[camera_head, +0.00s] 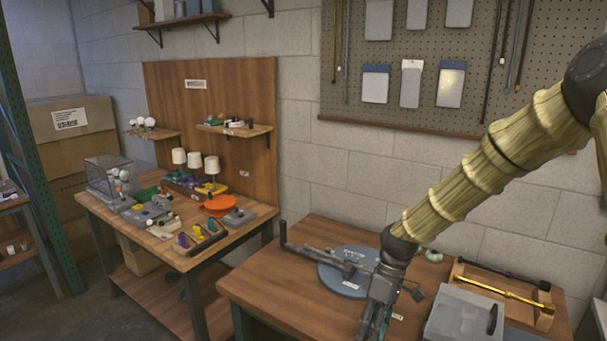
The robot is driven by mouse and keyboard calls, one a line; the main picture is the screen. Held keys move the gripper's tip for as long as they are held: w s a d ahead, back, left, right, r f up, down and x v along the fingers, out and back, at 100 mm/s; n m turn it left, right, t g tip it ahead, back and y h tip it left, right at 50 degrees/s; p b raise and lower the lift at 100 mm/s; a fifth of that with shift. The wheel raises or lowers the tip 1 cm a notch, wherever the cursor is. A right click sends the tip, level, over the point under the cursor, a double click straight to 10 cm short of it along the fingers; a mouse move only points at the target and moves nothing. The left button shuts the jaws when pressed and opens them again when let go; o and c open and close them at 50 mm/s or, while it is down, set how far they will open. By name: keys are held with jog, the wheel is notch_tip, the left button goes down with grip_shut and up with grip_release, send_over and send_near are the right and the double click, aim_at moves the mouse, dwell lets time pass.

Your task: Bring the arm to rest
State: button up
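My arm, in a tan ribbed sleeve, reaches in from the right edge and slopes down to the left. My gripper (374,322) hangs at its end, pointing down over the front of the near wooden table (262,283). Its fingertips are at the bottom edge of the picture, small and partly hidden, so I cannot tell whether they are apart. Something teal shows beside the fingers; I cannot tell whether it is held. The round blue-grey plate (337,279) lies behind the gripper, partly covered by it.
A grey box (462,318) and a wooden tray (535,312) with a black and a brass rod are to the right. The left workbench (172,262) holds lamps and an orange disc (219,206).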

jog(key=s+f+m, duration=0.2)
jog(key=s+f, duration=0.2)
jog(key=f, duration=0.4)
jog(key=s+f+m+t+b, duration=0.1)
jog(key=s+f+m, duration=0.1)
jog(key=s+f, duration=0.45)
jog(key=s+f+m, duration=0.1)
jog(key=s+f, duration=0.1)
jog(key=f, duration=0.7)
jog(key=s+d+f+m+t+h, duration=0.1)
jog(key=s+d+f+m, duration=0.1)
jog(key=s, duration=0.4)
jog(key=s+d+f+m+t+h+b, duration=0.1)
jog(key=s+d+f+m, duration=0.1)
jog(key=s+f, duration=0.2)
jog(key=s+d+f+m+h, duration=0.1)
jog(key=s+f, duration=0.3)
jog(key=s, duration=0.6)
jog(key=shift+d+m+t, duration=0.4)
jog(key=shift+d, duration=0.3)
